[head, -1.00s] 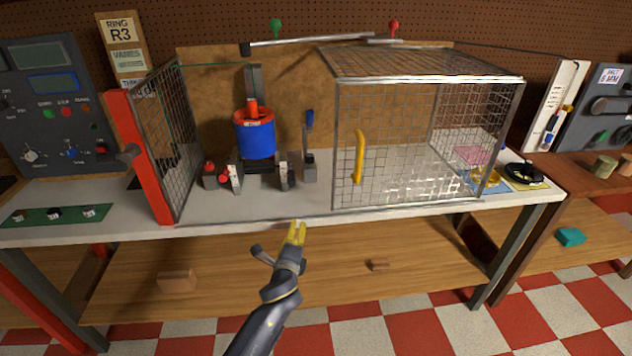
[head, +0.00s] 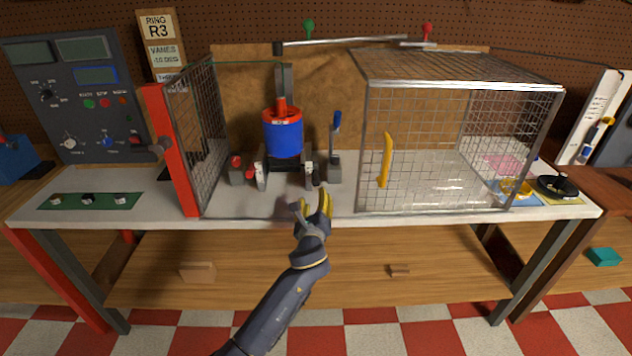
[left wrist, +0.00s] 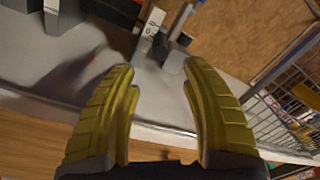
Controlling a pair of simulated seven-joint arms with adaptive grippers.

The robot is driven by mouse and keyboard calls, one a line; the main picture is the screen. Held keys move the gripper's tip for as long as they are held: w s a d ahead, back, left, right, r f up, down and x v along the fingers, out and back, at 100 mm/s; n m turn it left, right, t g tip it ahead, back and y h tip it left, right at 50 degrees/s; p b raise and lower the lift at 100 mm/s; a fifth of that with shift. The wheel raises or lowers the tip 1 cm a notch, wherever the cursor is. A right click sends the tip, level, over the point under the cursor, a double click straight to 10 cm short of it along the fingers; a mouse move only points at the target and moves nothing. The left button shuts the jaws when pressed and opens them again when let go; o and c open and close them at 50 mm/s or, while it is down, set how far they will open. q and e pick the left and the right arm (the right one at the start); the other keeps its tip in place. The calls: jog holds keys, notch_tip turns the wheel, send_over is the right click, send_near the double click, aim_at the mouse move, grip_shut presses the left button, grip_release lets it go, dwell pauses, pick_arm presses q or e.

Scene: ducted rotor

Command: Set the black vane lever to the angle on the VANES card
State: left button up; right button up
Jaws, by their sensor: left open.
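The blue ducted rotor (head: 284,138) with a red top stands on a black stand on the bench. At its right foot is a white scale plate (head: 309,174) with a small black-tipped part beside it, likely the black vane lever (head: 319,178). The left wrist view shows the white plate (left wrist: 150,22) and a black knob (left wrist: 160,44) beyond the fingertips. Its angle is too small to read. The VANES card (head: 164,54) hangs on the pegboard; its small text seems to say -10 DEG. My left gripper (head: 313,203) is open and empty at the bench's front edge, in front of the plate.
A blue-handled lever (head: 335,135) stands right of the rotor. A wire cage (head: 450,140) with a yellow handle fills the bench's right side. A red-framed mesh gate (head: 172,150) stands left. A red knob (head: 237,161) is left of the rotor.

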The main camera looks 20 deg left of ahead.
aim_at(316, 186)
pick_arm(q)
jog(key=x, duration=1)
jog(key=shift+w, duration=0.15)
jog(key=shift+c, duration=0.6)
grip_shut()
